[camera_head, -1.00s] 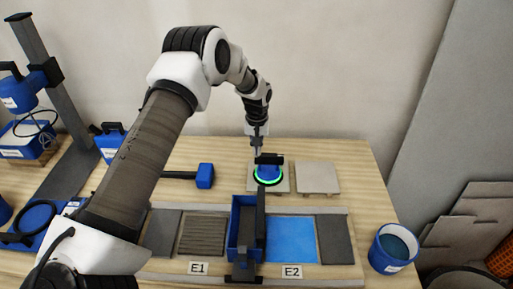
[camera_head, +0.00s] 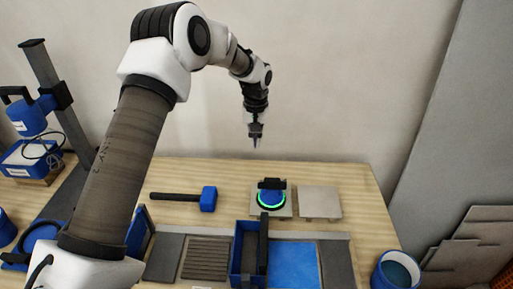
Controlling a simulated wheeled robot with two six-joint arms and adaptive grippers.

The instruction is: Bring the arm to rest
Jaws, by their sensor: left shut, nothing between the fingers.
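My left arm comes in from the left and reaches over the table (camera_head: 350,180). My left gripper (camera_head: 255,143) hangs fingers down, shut and empty, in front of the wall at the table's back edge. It is apart from and above a blue round device (camera_head: 271,197) with a black handle and a glowing green ring. That device sits on a pale square tile (camera_head: 285,213). My right gripper is not in view.
A second pale tile (camera_head: 319,203) lies to the right. A blue-headed mallet (camera_head: 207,199) lies left of the device. In front are a blue box (camera_head: 246,255), a ribbed grey panel (camera_head: 206,258) and a blue panel (camera_head: 293,265). A blue bucket (camera_head: 394,271) stands at the right.

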